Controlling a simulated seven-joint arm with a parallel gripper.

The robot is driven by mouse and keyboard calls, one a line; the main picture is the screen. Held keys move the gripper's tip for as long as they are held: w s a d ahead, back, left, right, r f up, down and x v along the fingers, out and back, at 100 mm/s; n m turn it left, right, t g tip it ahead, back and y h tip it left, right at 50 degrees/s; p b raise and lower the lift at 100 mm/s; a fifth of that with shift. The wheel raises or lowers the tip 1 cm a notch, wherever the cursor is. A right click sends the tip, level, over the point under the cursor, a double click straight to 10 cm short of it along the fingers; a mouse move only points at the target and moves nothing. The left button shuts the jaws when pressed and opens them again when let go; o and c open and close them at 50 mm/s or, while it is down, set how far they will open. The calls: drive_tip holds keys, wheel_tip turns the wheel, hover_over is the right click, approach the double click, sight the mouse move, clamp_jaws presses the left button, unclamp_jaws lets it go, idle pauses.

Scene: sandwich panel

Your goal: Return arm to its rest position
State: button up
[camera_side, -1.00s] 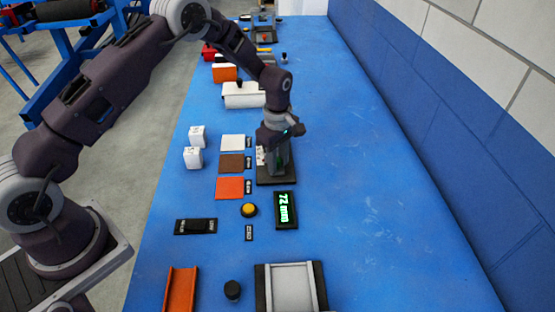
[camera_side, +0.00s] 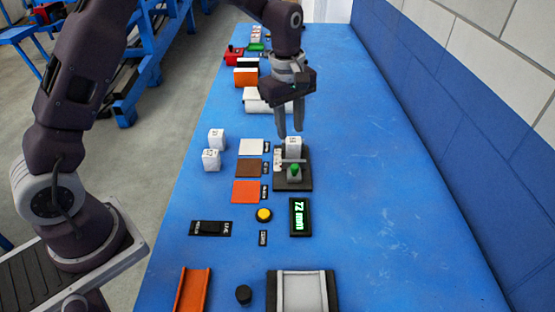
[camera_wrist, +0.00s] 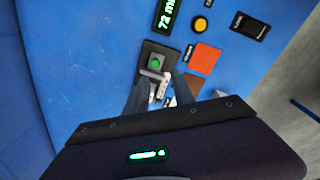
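My gripper (camera_side: 291,119) hangs with its fingers pointing down, just above and behind a white block (camera_side: 293,147) that stands in a black-based fixture (camera_side: 305,181). The fixture has a green button (camera_side: 294,170) at its front. The two fingers are parted with a gap and hold nothing that I can see. In the wrist view the gripper (camera_wrist: 160,92) shows its fingers spread on either side of the fixture, whose green button (camera_wrist: 155,61) is visible. The block is partly hidden there.
Two white cubes (camera_side: 212,150) stand left of white, brown and orange squares (camera_side: 245,191). A display (camera_side: 299,216) reads 72 mm, beside a yellow button (camera_side: 264,215). A black switch (camera_side: 211,228), an orange channel (camera_side: 189,293) and a grey tray (camera_side: 303,291) lie nearer. The table's right side is clear.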

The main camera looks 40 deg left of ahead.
drive_tip(key=s+r+m+t, duration=0.3)
drive_tip(key=s+r+m, duration=0.5)
drive_tip(key=s+r, duration=0.75)
drive_tip(key=s+f+m+t, duration=0.1)
drive_tip(key=s+m, duration=0.6)
drive_tip(key=s, duration=0.8)
drive_tip(key=shift+f+t, duration=0.15)
drive_tip(key=shift+t, duration=0.15)
